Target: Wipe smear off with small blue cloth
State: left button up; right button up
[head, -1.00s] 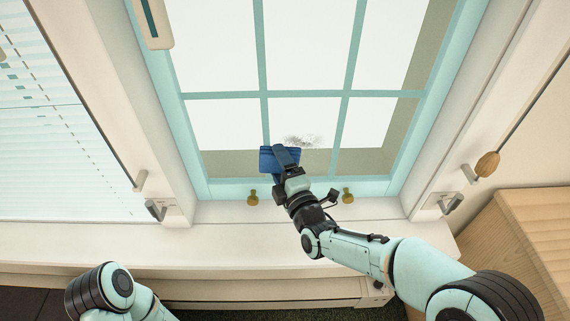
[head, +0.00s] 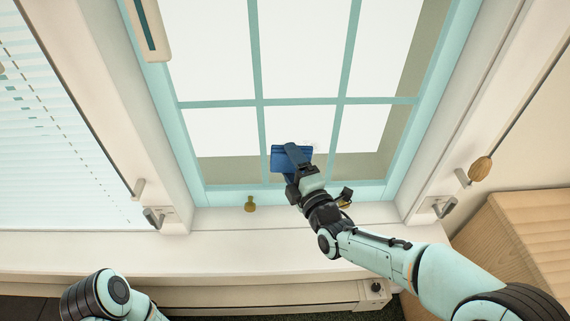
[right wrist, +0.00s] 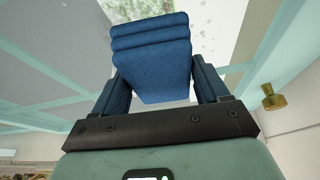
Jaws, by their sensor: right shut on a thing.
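The small blue cloth (head: 281,160) is folded and held in my right gripper (head: 298,168), against or very close to the lower middle window pane. In the right wrist view the cloth (right wrist: 152,55) sits between the two fingers of the right gripper (right wrist: 160,88), which are shut on it. Only a faint trace of the smear (head: 313,144) shows at the cloth's upper right edge; the cloth may hide more. Greyish specks show past the cloth in the right wrist view, but I cannot tell whether they are smear. My left gripper is out of view.
The teal window frame (head: 380,187) surrounds the panes. A brass knob (head: 250,204) is on its lower edge; another is partly behind my right wrist. The white sill (head: 225,245) runs below. Blinds (head: 60,140) hang at left; a wooden cabinet (head: 520,240) stands at right.

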aim_at(276, 165)
jog(key=shift+w+d+b, duration=0.1)
jog(key=shift+d+b, duration=0.5)
jog(key=shift+d, duration=1)
jog(key=shift+d+b, duration=0.9)
jog(key=shift+d, duration=1.15)
jog(key=shift+a+b, duration=0.55)
jog(key=shift+a, duration=2.4)
jog(key=shift+a+r+p, duration=0.1)
jog(key=shift+a+p, duration=1.15)
jog(key=shift+a, duration=1.3)
